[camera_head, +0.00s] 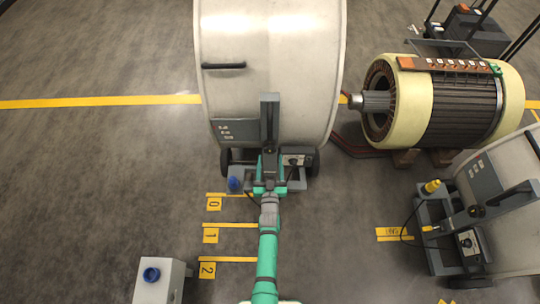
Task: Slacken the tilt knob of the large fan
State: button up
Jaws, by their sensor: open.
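The large fan (270,50) is a pale drum on a grey wheeled base, at the top centre of the head view. A dark upright bracket (269,112) stands on its near side. My gripper (270,168) is open at the foot of this bracket, over the base. The tilt knob cannot be made out; the gripper and bracket cover that spot. I cannot tell whether the fingers touch anything. A blue knob (234,184) sits on the base left of the gripper, and a control box with a dial (293,160) is close on its right.
A second fan (510,180) with a yellow knob (432,186) stands at the right. A large stator (450,105) lies behind it. A grey box (158,282) with a blue knob is at the lower left. Numbered yellow floor marks (210,236) lie left of my arm. The left floor is clear.

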aim_at(270, 152)
jog(key=shift+w, duration=1.65)
jog(key=shift+c, duration=0.2)
jog(key=c, duration=1)
